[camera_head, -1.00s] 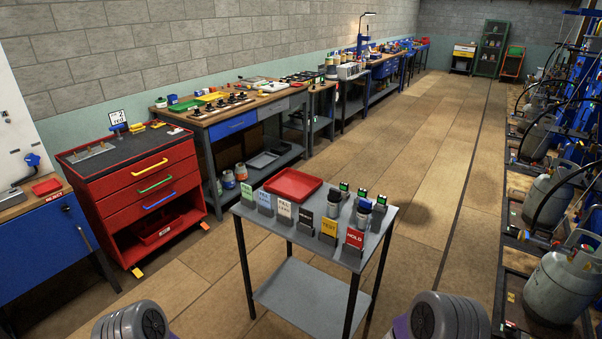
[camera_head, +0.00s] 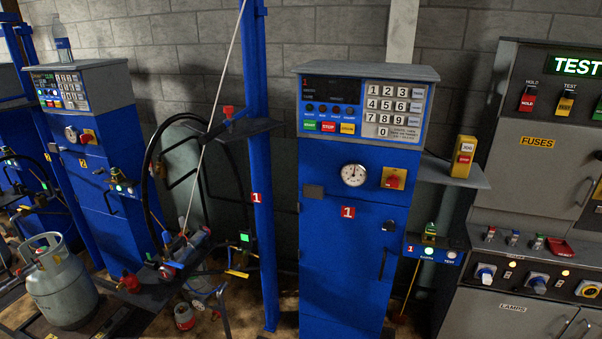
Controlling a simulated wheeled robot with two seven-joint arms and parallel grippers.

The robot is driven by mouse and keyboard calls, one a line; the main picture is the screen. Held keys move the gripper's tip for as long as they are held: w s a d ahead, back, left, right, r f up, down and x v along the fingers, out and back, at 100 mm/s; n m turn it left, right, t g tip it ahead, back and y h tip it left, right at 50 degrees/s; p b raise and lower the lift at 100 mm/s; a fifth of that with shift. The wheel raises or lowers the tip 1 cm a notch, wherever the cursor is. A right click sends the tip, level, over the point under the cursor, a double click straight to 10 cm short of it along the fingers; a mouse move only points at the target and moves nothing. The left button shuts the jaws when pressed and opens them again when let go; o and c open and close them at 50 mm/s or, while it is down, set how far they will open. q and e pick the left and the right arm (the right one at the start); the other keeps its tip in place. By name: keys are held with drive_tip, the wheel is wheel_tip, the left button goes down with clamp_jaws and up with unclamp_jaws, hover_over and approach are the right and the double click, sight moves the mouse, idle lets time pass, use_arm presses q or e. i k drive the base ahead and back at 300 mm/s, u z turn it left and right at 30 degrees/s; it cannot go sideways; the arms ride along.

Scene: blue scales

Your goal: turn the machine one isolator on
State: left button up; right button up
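Machine one is a blue cabinet (camera_head: 345,260) with a red "1" label (camera_head: 347,212) on its front. A red rotary isolator (camera_head: 394,178) on a yellow plate sits at the right of its upper front, beside a round white gauge (camera_head: 353,175). The isolator's position is too small to read. Neither of my grippers is in view.
Machine two (camera_head: 118,190) stands left, with its own red and yellow isolator (camera_head: 88,136). A blue post (camera_head: 262,160) and hoses stand between the machines. A yellow-and-red button box (camera_head: 464,157) on a shelf and a grey fuse panel (camera_head: 535,180) are on the right.

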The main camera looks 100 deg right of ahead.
sight(393, 182)
drive_tip(key=z, duration=0.6)
drive_tip(key=k, duration=0.15)
drive_tip(key=z, duration=3.45)
drive_tip(key=k, duration=0.65)
drive_tip(key=z, duration=0.2)
drive_tip(key=i, duration=0.65)
drive_tip(key=u, duration=0.05)
